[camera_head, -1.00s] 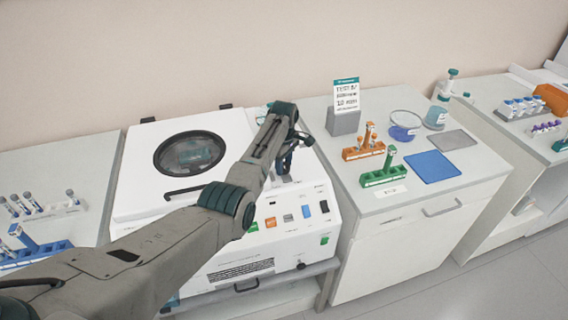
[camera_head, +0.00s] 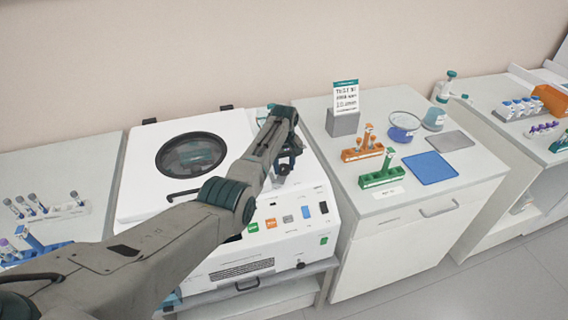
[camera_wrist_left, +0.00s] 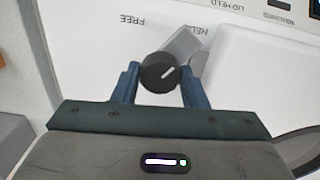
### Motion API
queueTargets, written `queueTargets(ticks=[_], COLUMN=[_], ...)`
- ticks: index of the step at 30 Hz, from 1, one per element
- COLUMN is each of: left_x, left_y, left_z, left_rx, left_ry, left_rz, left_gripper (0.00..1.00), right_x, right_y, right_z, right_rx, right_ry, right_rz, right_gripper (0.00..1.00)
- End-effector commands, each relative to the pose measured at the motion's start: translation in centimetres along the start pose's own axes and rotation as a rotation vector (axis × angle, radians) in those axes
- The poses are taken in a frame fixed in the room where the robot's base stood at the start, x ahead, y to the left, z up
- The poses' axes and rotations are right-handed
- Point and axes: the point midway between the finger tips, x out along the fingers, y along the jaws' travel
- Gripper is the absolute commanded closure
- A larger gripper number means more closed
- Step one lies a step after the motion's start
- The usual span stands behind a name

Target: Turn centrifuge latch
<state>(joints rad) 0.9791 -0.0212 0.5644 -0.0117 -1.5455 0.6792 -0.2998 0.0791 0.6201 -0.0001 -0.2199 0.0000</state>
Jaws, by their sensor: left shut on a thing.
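The white centrifuge (camera_head: 138,205) stands on the bench with its lid down and a round dark window (camera_head: 191,153) in it. My left gripper (camera_head: 284,167) is at the right side of its top. In the left wrist view, the gripper (camera_wrist_left: 160,70) has its blue fingers on either side of the latch's round black knob (camera_wrist_left: 158,74). A grey lever (camera_wrist_left: 182,47) runs from the knob toward the upside-down "HELD" label, which it partly covers. The "FREE" label (camera_wrist_left: 132,20) is left of the lever. My right gripper is not in view.
The lid handle (camera_head: 184,194) is left of my forearm. Coloured buttons (camera_head: 288,219) line the centrifuge's front. To the right, a cabinet (camera_head: 380,208) carries orange (camera_head: 362,154) and green (camera_head: 381,180) tube racks, a sign and a blue mat (camera_head: 430,168).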

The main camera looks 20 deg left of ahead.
Motion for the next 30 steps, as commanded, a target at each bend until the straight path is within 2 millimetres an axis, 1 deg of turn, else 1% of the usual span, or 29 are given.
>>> queueTargets(ticks=[1,18,24,30], left_x=[-0.5,-0.5,-0.5,-0.5], left_y=[0.1,0.1,0.1,0.1], left_z=[-0.2,-0.3,-0.3,-0.3], left_rx=[0.044,0.582,0.745,0.869], left_ry=[0.004,0.008,0.01,0.01], left_rz=[0.004,0.003,0.003,0.002], left_gripper=[0.84,0.84,0.84,0.84], right_x=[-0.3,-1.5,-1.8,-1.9], right_y=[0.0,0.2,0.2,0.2], right_z=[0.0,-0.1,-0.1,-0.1], right_rx=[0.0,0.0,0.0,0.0], right_ry=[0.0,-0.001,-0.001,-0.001], right_rz=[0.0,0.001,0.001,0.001], right_gripper=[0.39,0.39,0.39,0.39])
